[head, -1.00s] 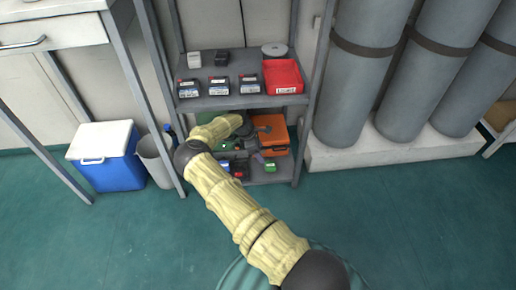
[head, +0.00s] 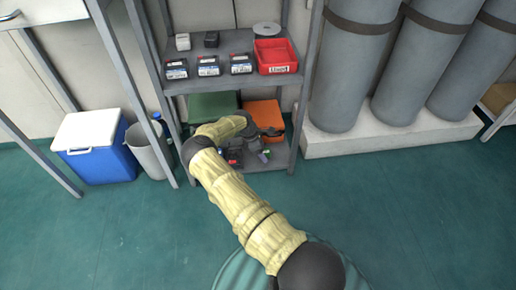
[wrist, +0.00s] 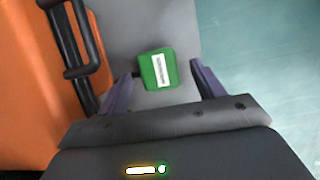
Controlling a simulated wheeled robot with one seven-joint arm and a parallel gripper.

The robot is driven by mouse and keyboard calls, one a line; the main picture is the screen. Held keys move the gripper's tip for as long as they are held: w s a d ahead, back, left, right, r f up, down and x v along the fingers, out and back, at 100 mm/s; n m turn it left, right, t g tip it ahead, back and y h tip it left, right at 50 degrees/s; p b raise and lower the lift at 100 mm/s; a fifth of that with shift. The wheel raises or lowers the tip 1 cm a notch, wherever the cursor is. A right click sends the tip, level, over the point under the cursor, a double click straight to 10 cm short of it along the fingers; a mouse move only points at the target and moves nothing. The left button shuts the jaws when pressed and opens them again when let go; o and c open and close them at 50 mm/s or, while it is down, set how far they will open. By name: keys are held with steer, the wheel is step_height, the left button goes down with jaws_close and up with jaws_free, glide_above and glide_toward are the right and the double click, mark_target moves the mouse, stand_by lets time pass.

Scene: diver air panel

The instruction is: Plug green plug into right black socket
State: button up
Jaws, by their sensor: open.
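A green block with a white label, which looks like the green plug (wrist: 157,70), lies on the grey lower shelf in the wrist view. My gripper (wrist: 160,84) is open, with its purple fingers on either side of the green block and a gap to each. In the head view my gripper (head: 263,152) is low over the front right of the lower shelf and hides most of the green block. I cannot make out the right black socket in these frames.
An orange case (head: 265,113) with a black handle stands close left of the green block in the wrist view. A green case (head: 213,106) is beside it. The upper shelf (head: 215,84) holds black boxes and a red bin (head: 275,56). A shelf post stands at right.

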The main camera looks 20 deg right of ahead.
steer(key=shift+b+x, duration=0.3)
steer(key=shift+x, duration=0.7)
steer(key=shift+c, duration=0.5)
steer(key=c, duration=1.1)
steer(key=shift+r, duration=0.15)
steer(key=shift+r+p, duration=1.2)
steer(key=shift+r, duration=0.2)
